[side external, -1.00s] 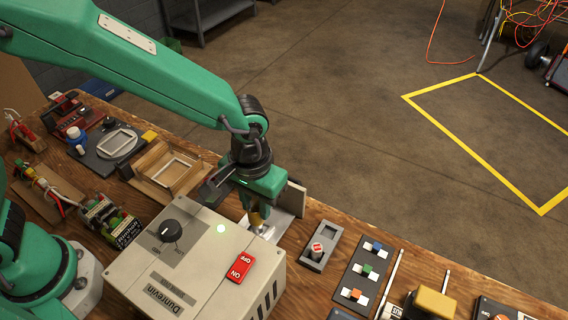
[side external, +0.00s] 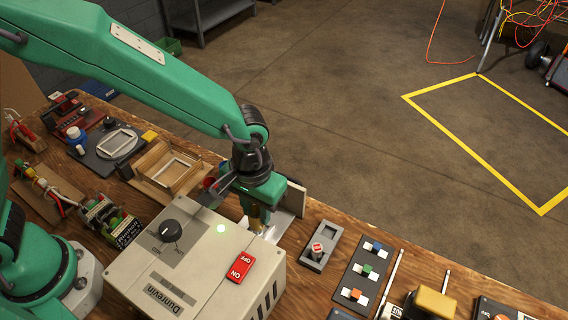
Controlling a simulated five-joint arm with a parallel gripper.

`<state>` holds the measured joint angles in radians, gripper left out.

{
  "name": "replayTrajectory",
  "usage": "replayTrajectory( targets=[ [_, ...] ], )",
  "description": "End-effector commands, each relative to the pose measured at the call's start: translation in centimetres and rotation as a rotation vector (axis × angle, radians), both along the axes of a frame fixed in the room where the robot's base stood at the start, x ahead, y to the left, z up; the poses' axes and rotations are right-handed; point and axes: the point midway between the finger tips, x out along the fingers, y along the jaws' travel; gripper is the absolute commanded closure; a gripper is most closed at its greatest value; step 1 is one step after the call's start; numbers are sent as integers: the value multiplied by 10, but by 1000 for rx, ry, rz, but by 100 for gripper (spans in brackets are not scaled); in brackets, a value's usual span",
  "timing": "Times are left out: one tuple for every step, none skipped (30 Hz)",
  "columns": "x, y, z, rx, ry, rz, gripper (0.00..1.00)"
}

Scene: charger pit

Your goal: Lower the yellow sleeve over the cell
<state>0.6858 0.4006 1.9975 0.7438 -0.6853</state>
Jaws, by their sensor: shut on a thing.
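My gripper (side external: 258,213) points down behind the far side of the beige box and is shut on a small brassy-yellow piece, which looks like the yellow sleeve (side external: 256,220). Only a little of the sleeve shows between the fingers. The lower end of the fingers and sleeve is close to a pale metal plate (side external: 285,222) on the bench. I cannot make out the cell, and I cannot tell whether the sleeve is around it or above it.
The beige box (side external: 150,260), with a black knob (side external: 170,231) and a red switch (side external: 240,266), stands right in front of the gripper. A wooden frame box (side external: 172,170) is to the left. A grey holder (side external: 320,247) and a dark panel (side external: 362,275) are to the right.

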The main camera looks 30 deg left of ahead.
Motion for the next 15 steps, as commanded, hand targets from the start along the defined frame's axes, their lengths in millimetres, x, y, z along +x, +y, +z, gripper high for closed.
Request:
replayTrajectory(
  targets=[
    [0, 0, -1, 1, 1, 0, 93],
    [0, 0, -2, 1, 1, 0, 93],
    [0, 0, -2, 1, 1, 0, 93],
    [0, 0, -3, 1, 1, 0, 93],
    [0, 0, -3, 1, 1, 0, 93],
    [0, 0, -4, 1, 1, 0, 93],
    [0, 0, -5, 1, 1, 0, 93],
    [0, 0, -5, 1, 1, 0, 93],
    [0, 0, -6, 1, 1, 0, 93],
    [0, 0, -6, 1, 1, 0, 93],
    [0, 0, -7, 0, 1, 0, 93],
    [0, 0, -7, 0, 0, 0, 93],
    [0, 0, -8, 0, 0, 0, 93],
    [0, 0, -9, 0, 0, 0, 93],
    [0, 0, -9, 0, 0, 0, 93]
  ],
)
